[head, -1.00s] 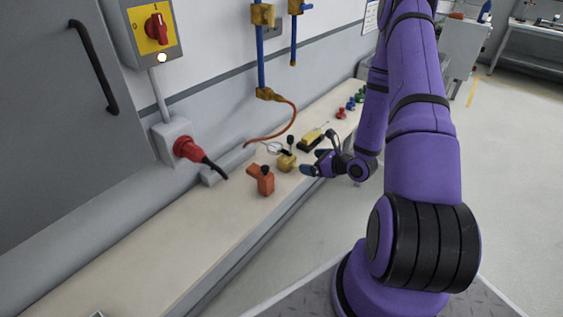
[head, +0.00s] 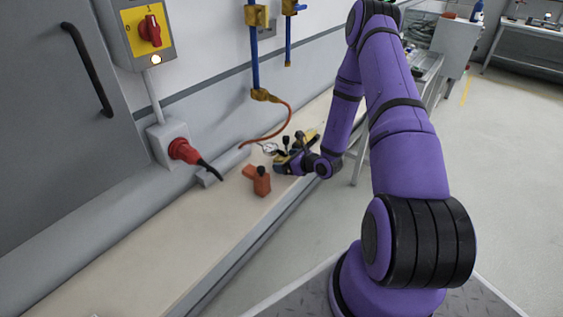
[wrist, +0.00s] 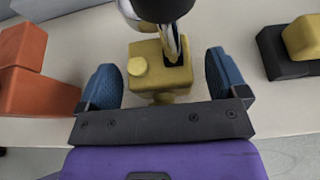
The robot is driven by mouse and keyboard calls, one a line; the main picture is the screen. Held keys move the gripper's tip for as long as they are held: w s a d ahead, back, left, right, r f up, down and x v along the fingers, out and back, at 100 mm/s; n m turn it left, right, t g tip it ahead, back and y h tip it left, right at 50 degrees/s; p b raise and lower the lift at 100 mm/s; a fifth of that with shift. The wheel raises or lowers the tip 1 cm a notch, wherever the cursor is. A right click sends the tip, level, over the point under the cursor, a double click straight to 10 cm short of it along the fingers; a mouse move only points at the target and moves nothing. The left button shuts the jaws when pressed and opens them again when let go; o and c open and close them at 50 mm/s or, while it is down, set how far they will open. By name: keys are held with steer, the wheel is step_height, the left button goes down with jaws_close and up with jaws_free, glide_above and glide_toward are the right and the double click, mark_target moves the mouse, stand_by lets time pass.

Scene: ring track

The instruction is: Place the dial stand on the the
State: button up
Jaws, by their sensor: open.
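A yellow block-like stand (wrist: 147,50) shows in the middle of the wrist view. It has a round yellow button, a dark slot, a shiny metal post and a black knob (wrist: 163,10) on top; I take it to be the dial stand. My gripper (wrist: 162,76) is open, with one blue-padded finger on each side of the stand's near part. I cannot tell whether the pads touch it. In the head view my gripper (head: 284,165) is over the bench's front part and hides most of the stand; the black knob (head: 286,140) shows above.
An orange block-shaped item (head: 258,182) stands close by, left of my gripper. A yellow-and-black item (wrist: 300,40) lies to the right. An orange hose (head: 289,118) hangs behind. A red plug with a black cable (head: 186,151) is at the wall. The bench (head: 190,235) is clear at front left.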

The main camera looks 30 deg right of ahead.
steer(key=shift+w+a+f, duration=0.1)
steer(key=shift+w+f, duration=0.05)
steer(key=shift+w, duration=0.2)
steer(key=c, duration=1.6)
jaws_close()
